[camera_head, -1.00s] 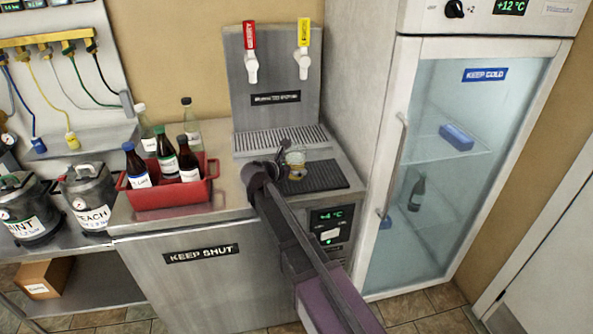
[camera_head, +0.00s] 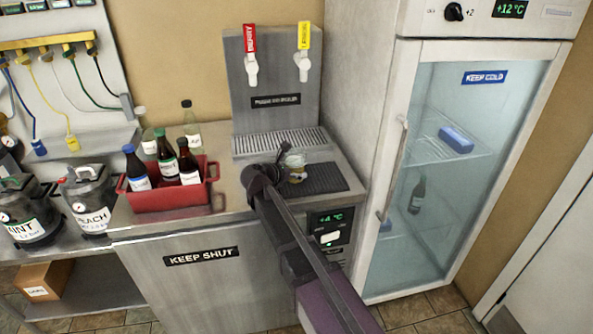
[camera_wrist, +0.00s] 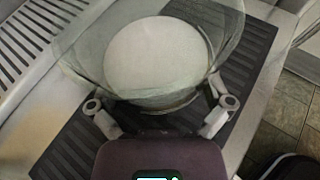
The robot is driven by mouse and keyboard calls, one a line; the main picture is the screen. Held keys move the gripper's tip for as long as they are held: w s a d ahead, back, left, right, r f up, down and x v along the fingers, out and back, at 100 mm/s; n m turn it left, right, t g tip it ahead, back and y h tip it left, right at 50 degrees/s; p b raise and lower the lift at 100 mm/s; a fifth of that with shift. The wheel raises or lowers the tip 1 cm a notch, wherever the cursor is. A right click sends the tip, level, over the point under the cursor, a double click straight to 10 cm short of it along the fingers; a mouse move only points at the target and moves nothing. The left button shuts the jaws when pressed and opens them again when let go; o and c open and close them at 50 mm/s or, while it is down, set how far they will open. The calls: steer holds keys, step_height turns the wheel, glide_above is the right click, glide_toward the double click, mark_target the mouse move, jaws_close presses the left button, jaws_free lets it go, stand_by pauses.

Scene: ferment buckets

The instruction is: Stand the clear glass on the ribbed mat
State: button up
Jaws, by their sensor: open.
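The clear glass (camera_wrist: 75,62) is at the left part of the dark ribbed mat (camera_wrist: 80,150). In the wrist view its wide rim faces me, with a pale round disc inside, and the mat shows around its base. It looks upright. In the head view the glass (camera_head: 297,160) is small and partly hidden by my gripper (camera_head: 284,163), over the left end of the mat (camera_head: 326,177). My gripper (camera_wrist: 160,104) is open, with one fingertip on each side of the glass. Whether the fingertips touch it I cannot tell.
A grooved steel drip tray (camera_head: 280,141) lies behind the mat, under red and yellow taps (camera_head: 303,65). A red crate (camera_head: 172,192) of bottles stands on the counter to the left. A glass-door fridge (camera_head: 440,180) stands to the right.

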steer(key=p+v, duration=0.4)
steer(key=v, duration=0.6)
steer(key=shift+s+r, duration=0.15)
steer(key=shift+r, duration=0.05)
steer(key=shift+v, duration=0.85)
steer(key=shift+f, duration=0.1)
steer(key=s+d+f+m+g+y, duration=0.1)
steer(key=s+d+f+m+g, duration=0.25)
steer(key=d+m, duration=0.4)
steer(key=s+d+f+m+g+y, duration=0.1)
steer(key=s+d+f+m+g, duration=0.25)
steer(key=d, duration=0.65)
steer(key=s+d+f+m+g+y, duration=0.2)
steer(key=s+d+m, duration=0.3)
steer(key=m, duration=0.3)
steer(key=s+d+f+m+g+y, duration=0.1)
steer(key=s+d+f+m+y, duration=0.1)
steer(key=s+d+m+y, duration=0.2)
steer(key=s+d+m, duration=0.1)
steer(key=d+m, duration=0.2)
steer(key=m, duration=0.2)
steer(key=shift+s+f+g, duration=0.25)
steer(key=shift+s+g, duration=0.15)
